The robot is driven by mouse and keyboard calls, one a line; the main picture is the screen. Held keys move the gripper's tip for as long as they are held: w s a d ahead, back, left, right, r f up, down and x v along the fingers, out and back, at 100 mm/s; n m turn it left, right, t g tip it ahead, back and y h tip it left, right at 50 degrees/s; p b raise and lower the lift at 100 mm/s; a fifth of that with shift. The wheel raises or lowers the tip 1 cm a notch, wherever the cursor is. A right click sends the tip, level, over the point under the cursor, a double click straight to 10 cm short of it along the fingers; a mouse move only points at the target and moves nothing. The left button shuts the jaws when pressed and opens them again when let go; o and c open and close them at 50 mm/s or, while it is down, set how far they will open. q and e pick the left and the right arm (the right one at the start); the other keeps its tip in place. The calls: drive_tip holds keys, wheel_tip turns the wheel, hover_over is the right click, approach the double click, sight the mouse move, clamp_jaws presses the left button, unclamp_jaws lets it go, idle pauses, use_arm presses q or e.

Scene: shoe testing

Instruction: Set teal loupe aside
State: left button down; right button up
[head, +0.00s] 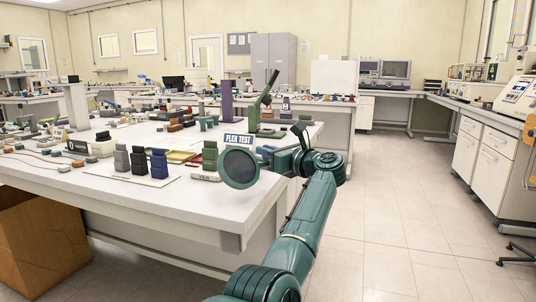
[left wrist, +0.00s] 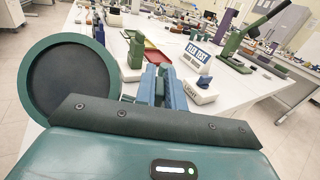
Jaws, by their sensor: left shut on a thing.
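The teal loupe (head: 240,167) shows as a round teal rim with a dark face, above the front right edge of the near table. It also shows large at the left of the left wrist view (left wrist: 72,80). My left gripper (head: 275,160) is just right of the disc, its blue fingers (left wrist: 162,84) close together. It is shut on the loupe; the grip point itself is hard to make out. My right gripper is not in view.
On the white table (head: 200,195) stand a FLEX TEST sign (head: 238,139), dark blocks on a white board (head: 147,180), a green block (head: 210,155) and a green lever press (head: 264,110). The table front left of the loupe is bare. Open floor lies right.

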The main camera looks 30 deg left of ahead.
use_arm(q)
drive_tip(key=shift+r, duration=0.15)
drive_tip(key=c, duration=1.5)
unclamp_jaws()
drive_tip(key=shift+w, duration=0.1)
drive_tip(key=shift+v, duration=6.65)
